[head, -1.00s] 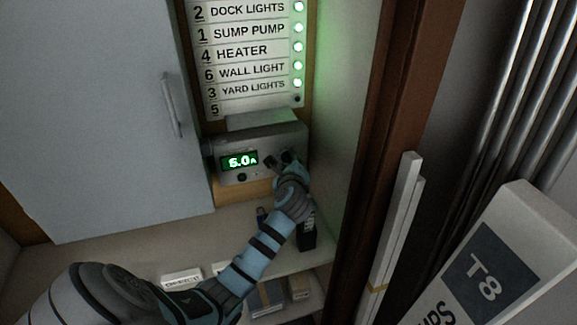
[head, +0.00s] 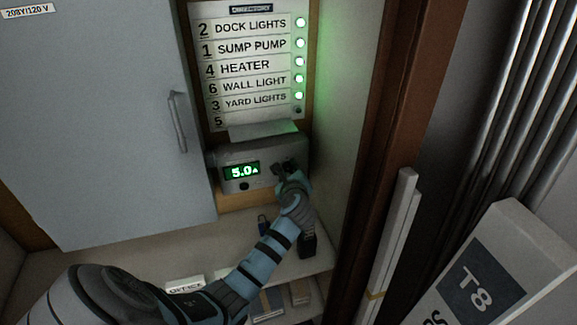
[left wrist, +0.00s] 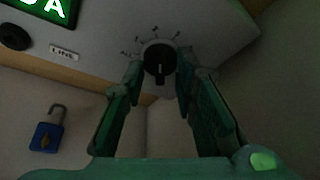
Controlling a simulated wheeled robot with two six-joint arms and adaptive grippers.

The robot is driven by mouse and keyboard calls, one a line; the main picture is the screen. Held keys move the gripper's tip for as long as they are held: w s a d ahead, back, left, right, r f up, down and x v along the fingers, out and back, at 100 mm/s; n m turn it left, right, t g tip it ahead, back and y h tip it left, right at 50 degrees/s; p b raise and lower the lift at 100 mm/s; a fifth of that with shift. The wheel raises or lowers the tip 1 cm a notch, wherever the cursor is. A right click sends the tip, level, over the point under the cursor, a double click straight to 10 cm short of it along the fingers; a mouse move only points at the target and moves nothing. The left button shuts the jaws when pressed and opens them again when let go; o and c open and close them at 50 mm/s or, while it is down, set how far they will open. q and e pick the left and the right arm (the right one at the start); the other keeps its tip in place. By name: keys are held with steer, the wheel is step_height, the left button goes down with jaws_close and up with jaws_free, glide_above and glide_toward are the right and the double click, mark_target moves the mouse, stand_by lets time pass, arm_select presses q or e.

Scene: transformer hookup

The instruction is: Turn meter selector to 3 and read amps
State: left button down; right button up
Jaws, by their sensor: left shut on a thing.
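The meter (head: 258,158) is a grey box below the directory board, with a lit green display (head: 241,171) reading 5.0 A. Part of the display also shows in the left wrist view (left wrist: 42,10). The selector knob (left wrist: 158,62) is black and round, with a dial of small marks around its upper side; the marks are too small to read. My left gripper (head: 285,172) is at the meter's right side. In the left wrist view its fingers (left wrist: 159,75) stand on both sides of the knob, shut on it. My right gripper is not in view.
The directory board (head: 250,65) above lists circuits with several green lamps lit. A grey cabinet door (head: 90,120) is at left. A shelf (head: 130,255) lies below, and a white T8 box (head: 500,270) stands at right.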

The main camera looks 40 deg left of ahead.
arm_select(q)
steer(key=m+p, duration=0.1)
steer(key=p, duration=0.1)
steer(key=m+g+p, duration=0.1)
steer(key=p, duration=0.1)
steer(key=shift+w+d+r+y+p, duration=0.1)
steer(key=shift+r+y+p, duration=0.2)
steer(key=shift+f+m+g+p, duration=0.1)
steer(key=shift+m+g+p, duration=0.3)
steer(key=shift+m+p, duration=0.15)
steer(key=shift+w+f+m+g+y+p, duration=0.1)
steer(key=shift+m+g+y+p, duration=0.25)
steer(key=shift+m+p, duration=0.2)
steer(key=c, duration=1.7)
jaws_free()
steer(key=shift+d, duration=0.1)
